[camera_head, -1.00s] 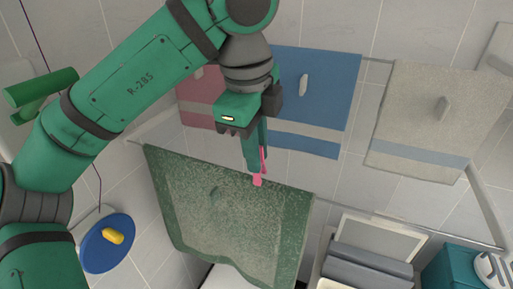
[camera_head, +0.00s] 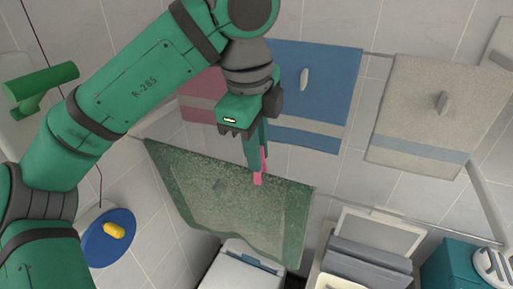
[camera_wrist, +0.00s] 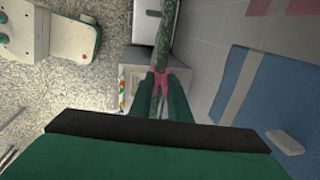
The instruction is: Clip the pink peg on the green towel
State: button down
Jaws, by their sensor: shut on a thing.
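My gripper (camera_head: 256,150) points down at the top edge of the green towel (camera_head: 235,212). It is shut on the pink peg (camera_head: 260,178), whose lower end overlaps the towel's upper edge, right of its middle. The green towel hangs from a rail, its lower part bent and uneven. In the wrist view the pink peg (camera_wrist: 160,80) sits between my green fingertips. The mottled green towel (camera_wrist: 166,40) shows there as a narrow strip in line with the peg. I cannot tell whether the peg's jaws grip the cloth.
A blue towel (camera_head: 330,85), a pink-red towel (camera_head: 200,95) and a beige towel (camera_head: 420,105) hang behind, with pale pegs on the blue and beige ones. Below right stand a grey-lidded bin (camera_head: 370,265) and a teal box (camera_head: 455,265). A blue disc (camera_head: 95,245) is at lower left.

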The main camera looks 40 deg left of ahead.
jog(key=shift+w+f, duration=0.1)
jog(key=shift+f, duration=0.4)
dwell(0.5)
jog(key=c, duration=1.1)
grip_release()
jog(key=shift+r, duration=4.05)
